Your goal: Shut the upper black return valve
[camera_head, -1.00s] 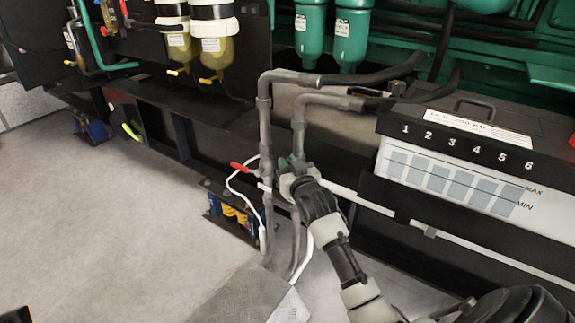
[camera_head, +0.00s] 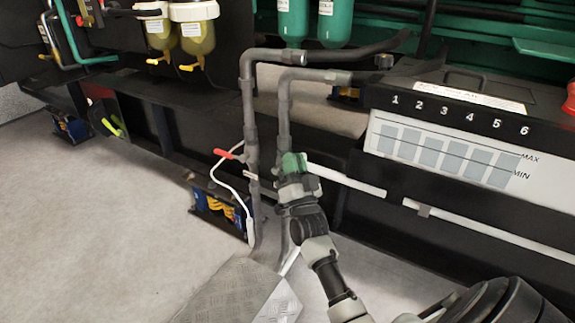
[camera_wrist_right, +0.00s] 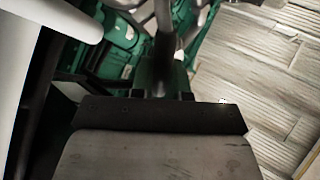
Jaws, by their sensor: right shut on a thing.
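Two dark pipes come down side by side in front of the genset base. The left pipe (camera_head: 248,110) carries a small valve with a red lever (camera_head: 226,153) pointing left. My right gripper (camera_head: 292,164), with green jaws, is at the right pipe (camera_head: 284,115), just below its straight upper part. It is shut on the black valve there; the jaws hide most of that valve and its handle position. In the right wrist view a dark pipe (camera_wrist_right: 165,35) runs up from between the green jaws (camera_wrist_right: 160,78). My left gripper is not in view.
A large battery (camera_head: 450,140) with numbered cells stands to the right of the pipes. A white rail (camera_head: 345,180) passes close beside my right gripper. A blue and yellow mount (camera_head: 213,200) and a metal tread plate (camera_head: 235,290) are low down. The floor at left is clear.

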